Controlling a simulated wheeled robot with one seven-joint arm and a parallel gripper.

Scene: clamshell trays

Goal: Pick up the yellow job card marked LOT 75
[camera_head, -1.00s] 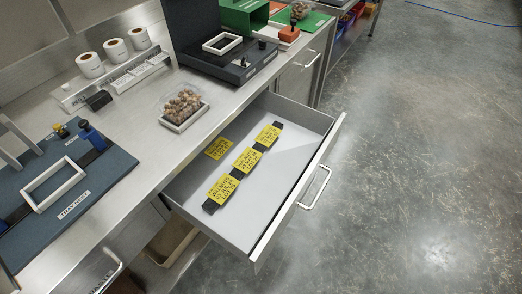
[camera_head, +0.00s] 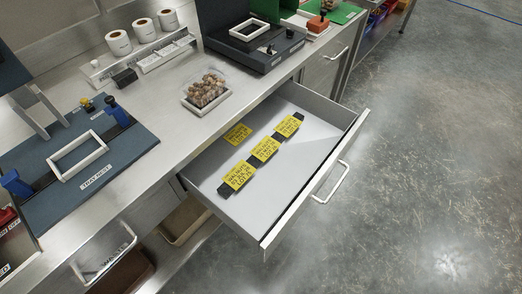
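Several yellow job cards lie in the open drawer (camera_head: 290,185). Three sit in a diagonal row on a dark strip: a near card (camera_head: 238,175), a middle card (camera_head: 265,149) and a far card (camera_head: 289,125). Another yellow card (camera_head: 238,134) lies apart from the strip, flat on the drawer floor near the counter side. All carry black print. The lot numbers are too small to read surely, so I cannot tell which is LOT 75. My gripper is not in view.
The drawer front with its handle (camera_head: 331,183) juts out over the clear grey floor (camera_head: 430,190). On the counter above are a clear tray of nuts (camera_head: 206,92), a blue tray nest board (camera_head: 125,160), a black machine (camera_head: 255,45) and label rolls (camera_head: 143,30).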

